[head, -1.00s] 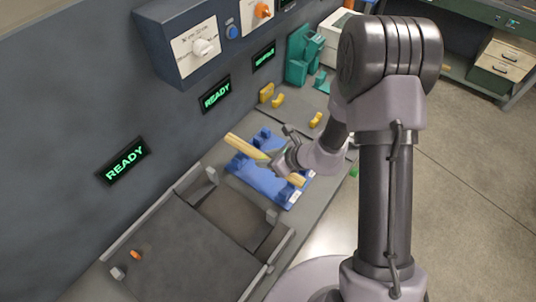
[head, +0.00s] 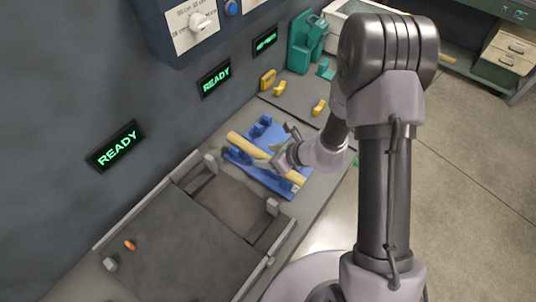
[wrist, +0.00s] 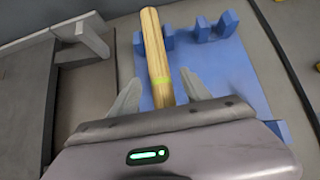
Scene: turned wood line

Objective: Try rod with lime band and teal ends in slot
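I see no teal on the far end; the near end is hidden in the wrist view.
Another pair of blue posts (wrist: 214,27) beside the rod is empty. A grey tray (head: 190,245) with raised edges lies in front of it. Yellow pieces (head: 280,89) and a teal stand (head: 303,45) are behind, near the wall with READY signs (head: 216,79).

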